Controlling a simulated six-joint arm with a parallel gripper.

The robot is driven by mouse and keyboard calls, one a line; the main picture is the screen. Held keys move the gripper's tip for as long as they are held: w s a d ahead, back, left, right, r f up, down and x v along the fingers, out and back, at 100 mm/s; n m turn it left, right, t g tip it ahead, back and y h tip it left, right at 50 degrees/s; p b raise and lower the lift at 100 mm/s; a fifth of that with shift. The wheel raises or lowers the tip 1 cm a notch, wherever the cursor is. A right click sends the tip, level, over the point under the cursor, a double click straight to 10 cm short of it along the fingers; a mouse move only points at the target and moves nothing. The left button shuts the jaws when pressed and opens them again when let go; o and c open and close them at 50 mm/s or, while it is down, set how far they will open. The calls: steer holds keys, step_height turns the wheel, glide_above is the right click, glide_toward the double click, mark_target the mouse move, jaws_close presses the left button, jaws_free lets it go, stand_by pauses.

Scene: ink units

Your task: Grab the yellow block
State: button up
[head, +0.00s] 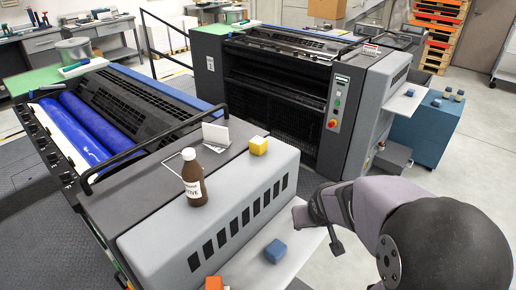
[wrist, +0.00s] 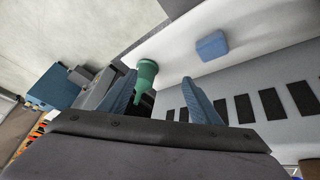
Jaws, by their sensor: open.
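The yellow block (head: 258,145) sits on the grey top of the near ink unit (head: 225,185), close to its back right end. A brown bottle with a white label (head: 194,178) stands upright to its left. My gripper (head: 322,217) is right of and below the block in the head view, beside the unit's slotted side and apart from the block. In the wrist view my gripper (wrist: 163,100) shows two blue fingers spread apart, with nothing clearly held. The yellow block does not show in the wrist view.
A blue block (head: 275,251) lies on the pale shelf below the slotted side; it also shows in the wrist view (wrist: 211,46). An orange block (head: 214,283) is at the shelf's near end. A green object (wrist: 147,74) appears beyond my fingers. A small card (head: 216,133) stands behind the bottle.

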mark_target(264, 144)
steer(key=w+r+n+t+y, duration=0.1)
steer(key=w+r+t, duration=0.2)
steer(key=w, duration=0.5)
steer(key=w+a+r+n+t+y+b, duration=0.1)
steer(key=w+r+t+y, duration=0.1)
steer(key=w, duration=0.6)
steer(key=w+r+n+t+y+b, duration=0.1)
steer(key=w+r+t, duration=0.3)
steer(key=w, duration=0.5)
steer(key=shift+w+a+r+n+y, duration=0.1)
steer(key=shift+a+r+n+y, duration=0.15)
steer(key=shift+r+n+y, duration=0.5)
steer(key=a+y, duration=0.1)
steer(key=w+a+n+y+b, duration=0.1)
steer(key=r+n+y, duration=0.1)
steer(key=y, duration=0.1)
steer(key=shift+w+a+t, duration=0.2)
steer(key=shift+a+t, duration=0.1)
steer(key=shift+a, duration=0.1)
steer(key=a+f+n+g+y, duration=0.1)
steer(key=s+a+f+n+g+y+b, duration=0.1)
steer(key=y, duration=0.1)
steer(key=s+a+n+g+y, duration=0.1)
steer(key=y, duration=0.1)
steer(key=shift+s+f, duration=0.25)
steer(key=shift+f, duration=0.15)
steer(key=shift+s+a+f+n+g+y, duration=0.15)
steer(key=shift+s+a+n+g+y, duration=0.1)
steer(key=shift+n+g+y, duration=0.1)
